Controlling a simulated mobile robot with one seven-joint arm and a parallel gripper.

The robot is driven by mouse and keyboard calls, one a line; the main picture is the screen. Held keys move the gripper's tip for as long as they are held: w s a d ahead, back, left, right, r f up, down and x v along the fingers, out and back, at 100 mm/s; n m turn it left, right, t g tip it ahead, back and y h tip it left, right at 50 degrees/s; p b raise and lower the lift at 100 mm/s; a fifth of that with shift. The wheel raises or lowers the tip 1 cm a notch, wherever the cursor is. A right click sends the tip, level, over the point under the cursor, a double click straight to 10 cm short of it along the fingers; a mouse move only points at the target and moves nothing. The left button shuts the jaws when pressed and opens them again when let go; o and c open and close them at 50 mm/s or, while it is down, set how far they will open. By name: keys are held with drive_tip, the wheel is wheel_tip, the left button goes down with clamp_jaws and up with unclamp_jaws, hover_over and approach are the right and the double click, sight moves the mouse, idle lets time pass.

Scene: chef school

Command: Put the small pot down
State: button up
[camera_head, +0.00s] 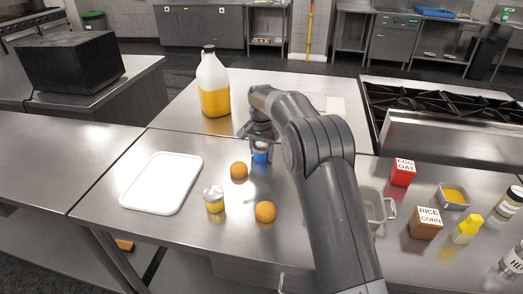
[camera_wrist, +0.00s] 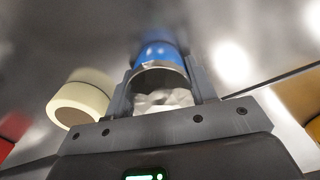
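A small pot (camera_head: 261,157) with a blue lower part and a paler upper part is at my gripper (camera_head: 260,140), over the steel counter in the head view. In the wrist view the pot (camera_wrist: 158,57) shows a blue side, a metallic rim and something whitish inside. The two fingers of my gripper (camera_wrist: 162,85) lie on either side of it and appear closed on it. The pot looks upright in the head view. I cannot tell whether its base touches the counter (camera_head: 165,230).
A large jug (camera_head: 213,85) stands behind.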

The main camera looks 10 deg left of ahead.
sight(263, 146)
drive_tip(key=o, duration=0.5)
drive_tip(key=shift+c, duration=0.2)
drive_tip(key=shift+r, duration=0.1)
wheel_tip(263, 146, up, 12)
drive_tip(key=shift+f, duration=0.15)
drive_tip(key=s+d+r+n+t, duration=0.1)
drive_tip(key=s+d+r+t, duration=0.1)
drive_tip(key=s+d+r, duration=0.65)
drive_tip(key=s+d+r+t, duration=0.1)
drive_tip(key=s+d+r, duration=0.4)
drive_tip(key=s+d, duration=0.6)
drive_tip(key=s+d+f+t, duration=0.1)
drive_tip(key=s+d+f, duration=0.2)
drive_tip(key=s, duration=0.4)
drive_tip(key=s+d+f+n, duration=0.1)
drive_tip(key=s+d+f, duration=0.2)
drive_tip(key=s+d, duration=0.2)
drive_tip(key=s+d+f+n+t, duration=0.1)
drive_tip(key=s+d+f, duration=0.2)
drive_tip(key=s, duration=0.6)
drive_tip(key=shift+s+d+t, duration=0.3)
drive_tip(key=shift+s+d, duration=0.1)
